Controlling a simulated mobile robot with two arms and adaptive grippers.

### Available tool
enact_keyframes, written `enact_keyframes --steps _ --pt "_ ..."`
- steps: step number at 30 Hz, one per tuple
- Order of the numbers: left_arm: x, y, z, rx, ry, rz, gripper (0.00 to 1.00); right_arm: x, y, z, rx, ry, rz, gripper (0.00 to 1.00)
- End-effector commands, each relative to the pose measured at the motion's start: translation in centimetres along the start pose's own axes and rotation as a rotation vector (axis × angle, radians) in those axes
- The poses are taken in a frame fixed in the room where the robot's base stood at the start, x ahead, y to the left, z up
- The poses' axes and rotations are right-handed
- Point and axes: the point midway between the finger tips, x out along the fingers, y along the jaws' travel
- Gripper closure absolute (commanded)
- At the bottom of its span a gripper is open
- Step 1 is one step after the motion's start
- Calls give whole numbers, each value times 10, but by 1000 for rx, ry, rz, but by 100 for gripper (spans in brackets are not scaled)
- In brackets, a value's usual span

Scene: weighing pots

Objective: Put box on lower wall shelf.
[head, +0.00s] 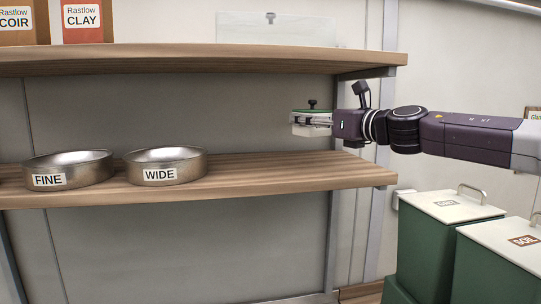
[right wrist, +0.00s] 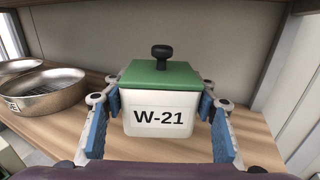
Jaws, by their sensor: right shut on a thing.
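The box is a white container (right wrist: 158,121) with a green lid, a black knob and the label W-21. It also shows in the head view (head: 312,119), above the right part of the lower wall shelf (head: 290,172). My right gripper (head: 318,122) comes in from the right and is shut on the box, with blue finger pads (right wrist: 160,112) on both of its sides. The box is upright. In the head view it hangs a little above the lower shelf and below the upper shelf. My left gripper is in neither view.
Two metal bowls, FINE (head: 70,168) and WIDE (head: 166,167), stand on the left part of the lower shelf. The upper shelf (head: 200,60) holds COIR and CLAY packages. Green bins (head: 440,245) stand at lower right. The lower shelf right of WIDE is clear.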

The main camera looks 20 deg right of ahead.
Motion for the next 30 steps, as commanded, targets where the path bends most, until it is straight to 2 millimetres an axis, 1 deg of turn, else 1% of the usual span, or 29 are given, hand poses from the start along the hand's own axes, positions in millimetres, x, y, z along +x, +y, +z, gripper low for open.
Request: enact_keyframes --steps 1,4,6,8,11,18,21,28,29,30 --pt "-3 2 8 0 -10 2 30 0 0 -10 8 4 2 76" --pt "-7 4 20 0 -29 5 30 0 0 -29 7 4 2 76" --pt "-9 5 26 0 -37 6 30 0 0 -39 6 3 2 76" --pt "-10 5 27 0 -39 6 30 -1 0 -45 5 2 0 76" --pt "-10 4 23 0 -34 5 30 0 0 -53 3 3 1 76" --pt "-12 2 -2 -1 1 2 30 0 0 -86 4 4 1 76" --pt "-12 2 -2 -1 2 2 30 0 0 -91 1 2 1 76" --pt "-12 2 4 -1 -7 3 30 0 0 -92 -1 0 0 76" --pt "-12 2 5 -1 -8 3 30 0 0 -93 -1 2 0 44" --pt "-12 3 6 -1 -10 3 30 0 0 -93 -1 2 0 39"
